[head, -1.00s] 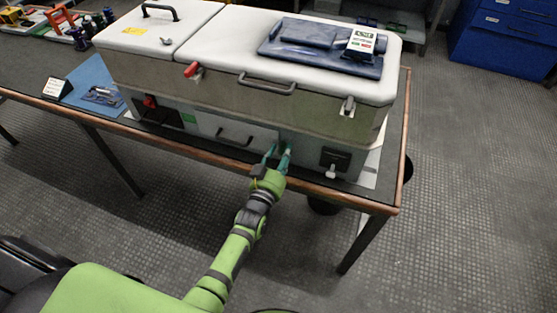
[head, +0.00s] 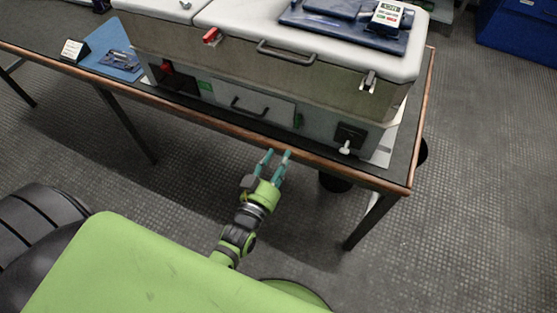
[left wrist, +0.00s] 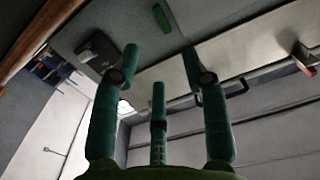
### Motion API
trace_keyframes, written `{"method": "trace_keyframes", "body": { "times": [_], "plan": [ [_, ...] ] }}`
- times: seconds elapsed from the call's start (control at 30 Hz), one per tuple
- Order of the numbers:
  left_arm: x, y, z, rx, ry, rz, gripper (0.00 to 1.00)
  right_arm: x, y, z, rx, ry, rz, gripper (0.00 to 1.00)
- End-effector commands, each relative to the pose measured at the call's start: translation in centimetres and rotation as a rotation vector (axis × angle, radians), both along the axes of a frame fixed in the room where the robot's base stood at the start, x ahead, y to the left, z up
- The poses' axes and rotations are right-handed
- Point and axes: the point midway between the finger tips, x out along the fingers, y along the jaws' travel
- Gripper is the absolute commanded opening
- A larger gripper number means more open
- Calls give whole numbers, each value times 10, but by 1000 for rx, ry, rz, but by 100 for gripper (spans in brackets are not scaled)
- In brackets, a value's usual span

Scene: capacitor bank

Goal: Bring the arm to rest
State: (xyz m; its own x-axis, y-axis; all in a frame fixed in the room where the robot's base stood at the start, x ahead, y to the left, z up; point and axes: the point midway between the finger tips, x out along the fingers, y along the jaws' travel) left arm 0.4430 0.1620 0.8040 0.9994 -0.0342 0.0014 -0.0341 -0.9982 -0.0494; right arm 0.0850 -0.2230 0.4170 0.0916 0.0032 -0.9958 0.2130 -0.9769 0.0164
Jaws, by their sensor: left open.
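My left gripper (head: 275,165) is green with teal fingers. It is open and empty, in front of the table's front edge and apart from the capacitor bank. In the left wrist view its spread fingers (left wrist: 160,75) show with nothing between them. The capacitor bank (head: 250,65) is a large grey cabinet with a white lid, standing on the table. Its lower front has a drawer-like panel with a dark handle (head: 248,108). My right gripper is not in view.
The table (head: 220,122) has a dark top and a wooden edge. A blue mat (head: 112,52) with small tools lies at the left, beside a small sign (head: 74,49). A blue cabinet (head: 518,35) stands at the back right. The floor at right is clear.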

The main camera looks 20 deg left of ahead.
Motion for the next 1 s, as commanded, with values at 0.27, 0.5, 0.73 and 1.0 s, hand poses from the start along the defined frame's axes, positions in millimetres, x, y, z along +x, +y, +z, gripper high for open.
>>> {"method": "trace_keyframes", "body": {
  "times": [0.27,0.5,0.73,1.0],
  "plan": [
    [0,0,0,0,1,0,45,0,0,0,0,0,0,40],
    [-7,-6,-41,2,104,-23,45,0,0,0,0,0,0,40],
    [-69,-15,-188,20,514,-92,45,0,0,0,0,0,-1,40],
    [-212,11,-331,82,1048,-124,45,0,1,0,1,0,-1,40]
  ]
}}
